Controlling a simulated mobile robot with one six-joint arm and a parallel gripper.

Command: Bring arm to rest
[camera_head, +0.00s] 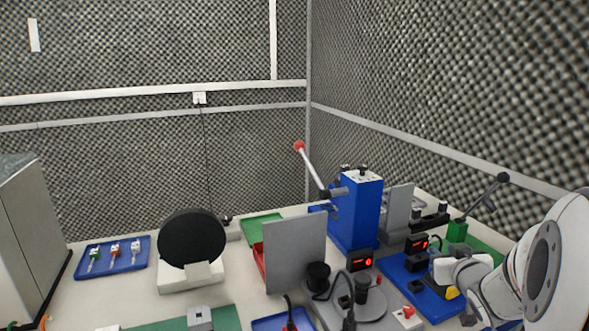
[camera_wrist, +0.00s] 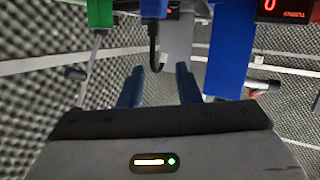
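My gripper (camera_wrist: 160,82) shows in the wrist view as two blue fingers standing apart, with no object held between them. Beyond the fingertips a black cable with a plug (camera_wrist: 155,50) hangs into the picture, apart from them. A blue press body (camera_wrist: 230,55) is just right of the fingers. In the head view my white arm (camera_head: 555,265) reaches in from the right edge, over the right side of the bench; I cannot make out the fingers there.
The blue lever press (camera_head: 356,212) with a red-knobbed handle stands at the bench's back. Red displays (camera_head: 361,261) and a grey upright panel (camera_head: 295,255) stand nearby. A black disc (camera_head: 191,238) and a blue tray (camera_head: 112,255) are left. Foam walls (camera_head: 450,80) close the back and right.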

